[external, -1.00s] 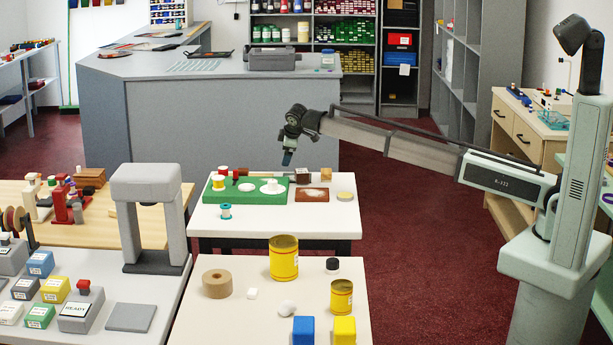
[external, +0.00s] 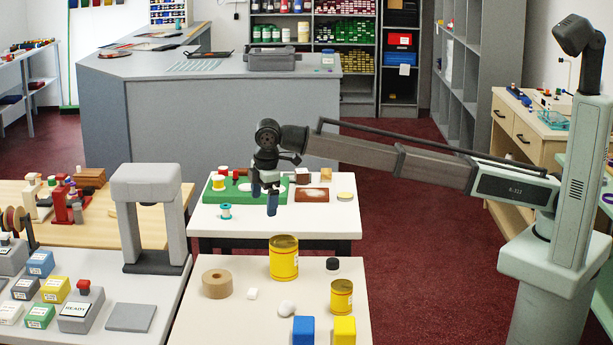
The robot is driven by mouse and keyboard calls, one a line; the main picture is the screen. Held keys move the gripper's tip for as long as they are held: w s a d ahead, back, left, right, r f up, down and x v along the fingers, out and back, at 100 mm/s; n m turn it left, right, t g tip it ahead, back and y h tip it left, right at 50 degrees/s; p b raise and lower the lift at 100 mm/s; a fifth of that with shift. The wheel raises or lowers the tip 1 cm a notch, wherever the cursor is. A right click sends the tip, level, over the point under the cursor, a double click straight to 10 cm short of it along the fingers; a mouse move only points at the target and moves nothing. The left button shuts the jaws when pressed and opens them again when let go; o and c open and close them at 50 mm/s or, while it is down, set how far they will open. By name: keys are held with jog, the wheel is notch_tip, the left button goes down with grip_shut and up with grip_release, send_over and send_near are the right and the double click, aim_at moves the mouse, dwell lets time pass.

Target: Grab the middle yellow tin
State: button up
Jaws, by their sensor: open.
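Two upright yellow tins stand on the near white table: a larger one (external: 284,258) and a smaller one (external: 341,298) to its right and closer to the camera. A low tin with a yellowish side (external: 345,197) lies at the right of the far white table. I cannot tell for sure which tin counts as the middle one. My gripper (external: 264,198) points down, open and empty, with its blue-grey fingers apart. In the picture it overlaps the far table and is above and left of the larger tin. It touches no tin.
The near table (external: 215,328) also holds a brown tape roll (external: 217,284), a dark-topped jar (external: 332,265), a white lump (external: 287,308), a blue block (external: 303,330) and a yellow block (external: 344,331). A grey arch (external: 147,190) stands to the left. A green board (external: 240,197) lies on the far table.

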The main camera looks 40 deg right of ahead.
jog(key=n+g, duration=0.1)
jog(key=g, duration=0.1)
send_over(284, 240)
jog(key=shift+f, duration=1.15)
notch_tip(284, 240, down, 8)
jog(key=shift+r, duration=0.1)
jog(key=shift+s+a+f, duration=0.1)
jog(key=shift+a+f, duration=0.05)
jog(key=shift+f, duration=2.6)
jog(key=shift+c, duration=0.2)
jog(key=shift+r, duration=0.1)
jog(key=c, duration=1.2)
